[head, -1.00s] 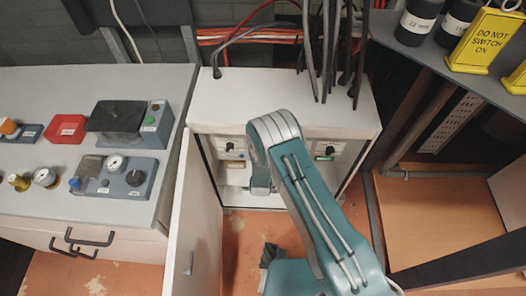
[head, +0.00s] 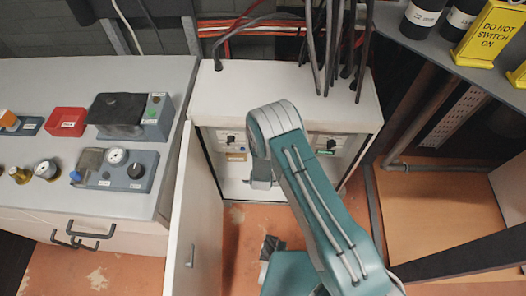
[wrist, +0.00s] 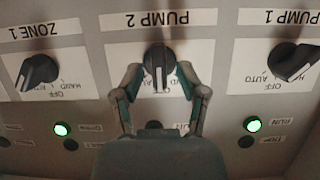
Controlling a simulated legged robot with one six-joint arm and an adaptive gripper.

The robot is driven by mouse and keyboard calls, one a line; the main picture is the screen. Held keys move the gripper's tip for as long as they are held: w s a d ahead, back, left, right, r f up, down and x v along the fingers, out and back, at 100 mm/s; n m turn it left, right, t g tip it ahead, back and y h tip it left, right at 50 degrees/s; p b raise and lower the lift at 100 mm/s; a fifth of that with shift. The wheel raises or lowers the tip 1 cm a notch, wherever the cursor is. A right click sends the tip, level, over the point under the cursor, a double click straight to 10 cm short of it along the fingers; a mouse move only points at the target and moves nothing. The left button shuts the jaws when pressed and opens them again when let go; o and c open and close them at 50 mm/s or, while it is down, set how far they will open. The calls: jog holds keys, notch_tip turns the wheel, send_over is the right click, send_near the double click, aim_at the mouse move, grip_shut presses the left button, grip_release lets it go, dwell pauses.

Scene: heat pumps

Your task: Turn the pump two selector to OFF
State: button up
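The pump two selector (wrist: 159,60) is a black knob under an upside-down PUMP 2 label in the wrist view. Its bar stands upright in the picture, with a white line on it running downward. My gripper (wrist: 160,76) is open, one fingertip on each side of the knob, with visible gaps between. In the head view my arm hides the middle of the panel, including this selector and my fingertips.
The ZONE 1 knob (wrist: 38,70) and PUMP 1 knob (wrist: 294,60) sit on either side, each with a lit green lamp below. In the head view the white cabinet (head: 285,95) has its door (head: 192,215) open at left. A workbench (head: 60,82) stands left of it.

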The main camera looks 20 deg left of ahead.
jog(key=v, duration=1)
jog(key=shift+s+r, duration=0.15)
jog(key=shift+s, duration=0.25)
